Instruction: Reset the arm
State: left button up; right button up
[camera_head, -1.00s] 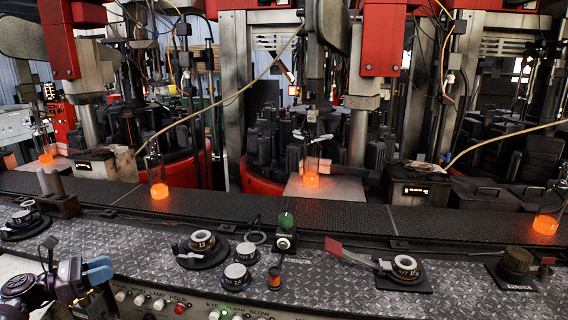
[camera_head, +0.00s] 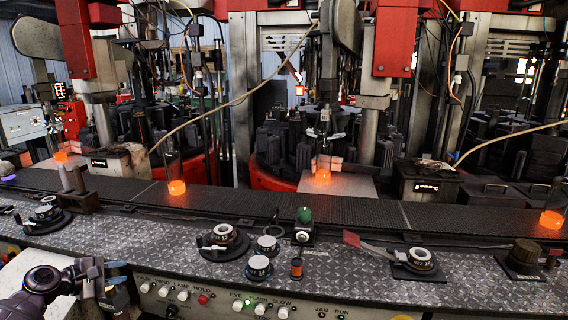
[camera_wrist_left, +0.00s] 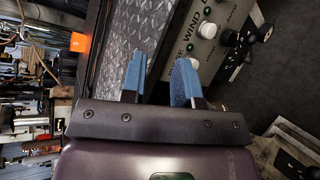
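My left gripper (camera_head: 117,273) is at the lower left of the head view, in front of the control panel's front face. In the left wrist view its two blue fingers (camera_wrist_left: 162,65) stand apart with nothing between them. The control panel (camera_wrist_left: 205,35) and its knobs lie beyond the fingertips there. My right arm and gripper are in neither view now.
The panel's patterned metal top (camera_head: 170,255) carries several dials, a green button (camera_head: 304,215) and a red-handled lever (camera_head: 352,239). Behind it runs a dark conveyor (camera_head: 230,200) with glowing orange glassware (camera_head: 177,187). Red-and-grey moulding machines stand farther back.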

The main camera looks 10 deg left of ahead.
pick_arm(q)
jog(key=s+d+f+m+t+y, duration=0.1)
jog(key=s+d+f+m+y, duration=0.5)
jog(key=s+d+f+m, duration=0.7)
jog(key=s+d+f+m+y, duration=0.1)
jog(key=s+d, duration=0.3)
jog(key=s, duration=0.5)
jog(key=s+d+f+m+g+y, duration=0.1)
jog(key=s+d+f+m, duration=0.2)
jog(key=s, duration=0.7)
jog(key=shift+s+d+f, duration=0.2)
jog(key=shift+d+f, duration=0.2)
jog(key=shift+f, duration=0.45)
